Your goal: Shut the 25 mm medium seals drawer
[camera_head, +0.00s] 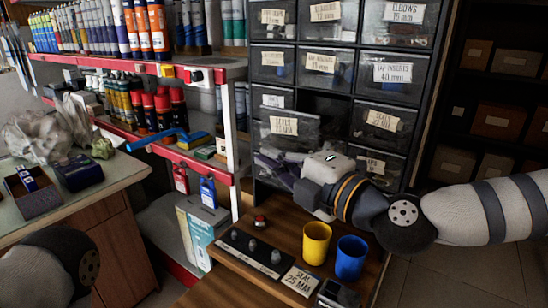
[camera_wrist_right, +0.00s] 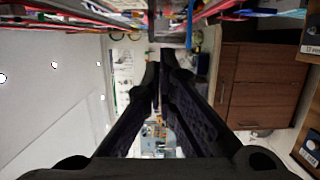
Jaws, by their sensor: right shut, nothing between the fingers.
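The seals drawer (camera_head: 303,125) has a clear dark front with a paper label reading SEALS and 25 MM. In the head view it stands out from the cabinet, pulled open, with a dark gap above it. My right gripper (camera_head: 262,164) is just below and in front of this drawer front, fingers pointing left; I cannot tell whether it touches the drawer. In the right wrist view its dark fingers (camera_wrist_right: 165,68) are together with nothing between them, and the drawer cannot be made out. My left gripper is out of view; only part of my left arm shows at lower left.
Other labelled drawers (camera_head: 391,71) surround it in the black cabinet (camera_head: 428,85). Below on the wooden bench stand a yellow cup (camera_head: 316,243), a blue cup (camera_head: 351,258) and a seal 25 mm sign (camera_head: 299,281). A red shelf (camera_head: 185,152) with bottles is close on the left.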

